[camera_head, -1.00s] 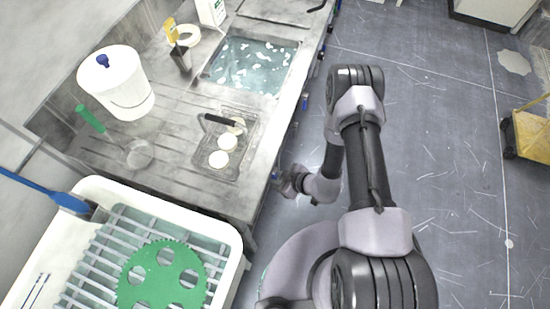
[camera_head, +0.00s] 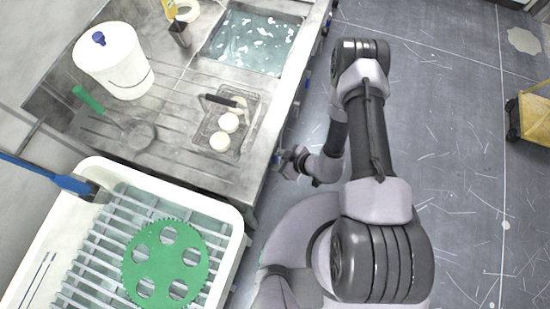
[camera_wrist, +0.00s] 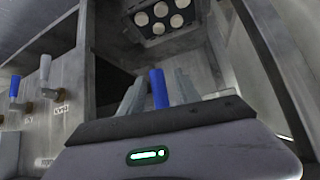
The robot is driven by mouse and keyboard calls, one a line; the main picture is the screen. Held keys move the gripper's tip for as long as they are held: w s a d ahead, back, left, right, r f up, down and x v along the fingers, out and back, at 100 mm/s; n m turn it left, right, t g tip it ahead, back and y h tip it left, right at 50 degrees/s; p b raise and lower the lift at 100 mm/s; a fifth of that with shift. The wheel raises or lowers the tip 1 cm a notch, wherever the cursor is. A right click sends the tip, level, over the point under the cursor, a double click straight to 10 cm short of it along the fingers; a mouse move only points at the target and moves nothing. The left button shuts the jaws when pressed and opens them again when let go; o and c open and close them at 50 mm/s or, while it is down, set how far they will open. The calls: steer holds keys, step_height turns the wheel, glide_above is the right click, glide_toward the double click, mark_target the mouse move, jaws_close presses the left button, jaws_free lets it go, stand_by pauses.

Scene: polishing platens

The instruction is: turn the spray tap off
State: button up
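A blue tap handle (camera_wrist: 158,88) stands upright between the two fingers of my gripper (camera_wrist: 160,92) in the wrist view. The fingers are apart, one on each side of it, and I see narrow gaps. Whether this is the spray tap I cannot tell, as no label shows by it. To the left are another blue-handled tap (camera_wrist: 14,87) and a white-handled tap (camera_wrist: 45,68), with small labels too blurred to read. In the head view my gripper (camera_head: 288,162) is low beside the bench front, partly hidden by my arm.
The bench (camera_head: 185,105) holds a sink (camera_head: 252,42), a white bucket (camera_head: 115,65) and a wire tray (camera_head: 213,118) with pale discs. A white tub (camera_head: 225,262) with a green gear-like plate (camera_head: 165,268) stands in front. Floor to the right is clear up to a yellow cart (camera_head: 532,118).

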steer(key=p+v, duration=0.4)
steer(key=v, duration=1.3)
steer(key=shift+r, duration=0.15)
steer(key=shift+s+d, duration=0.15)
steer(key=w+a+r+n+g+b, duration=0.1)
steer(key=w+a+r+n+b, duration=0.15)
steer(key=r+n, duration=0.85)
steer(key=w+a+r+n+g+b, duration=0.15)
steer(key=w+r+n, duration=0.25)
steer(key=r+n, duration=0.7)
steer(key=s+d+r+n+t+h+b, duration=0.1)
steer(key=s+r+n, duration=0.4)
steer(key=n, duration=1.2)
steer(key=s+d+r+n+t+h+b, duration=0.1)
steer(key=s+r+n+h+b, duration=0.3)
steer(key=n, duration=1.3)
step_height(320, 180, up, 2)
steer(key=shift+s+d+r+t+h+b, duration=0.1)
steer(key=shift+s+d+t+h+b, duration=0.3)
steer(key=shift+s+t, duration=0.4)
